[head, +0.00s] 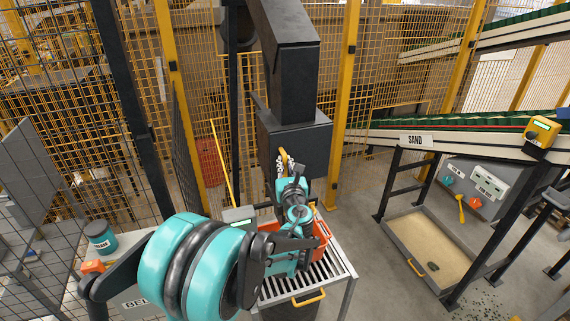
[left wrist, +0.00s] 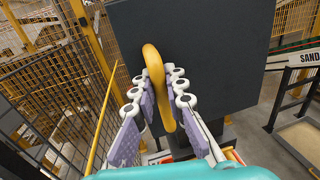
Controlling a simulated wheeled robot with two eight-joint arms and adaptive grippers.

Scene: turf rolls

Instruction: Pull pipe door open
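The pipe door is the dark grey flat panel (head: 308,140) at the lower end of a large dark duct (head: 290,70). It fills the upper middle of the left wrist view (left wrist: 210,50). A curved yellow handle (left wrist: 152,58) stands out from it. My left gripper (head: 284,165) is at the handle, with one finger on each side. In the left wrist view its purple-padded fingers (left wrist: 162,85) close in around the handle and appear shut on it. The panel looks flush with the duct's end. My right gripper is not in view.
Below the duct stands a slatted metal table (head: 300,284) with a red-orange bin (head: 321,238) partly behind my arm. Yellow-posted mesh fencing (head: 345,85) surrounds the area. A sand tray (head: 425,241) lies at right under the conveyor. Open floor shows between table and tray.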

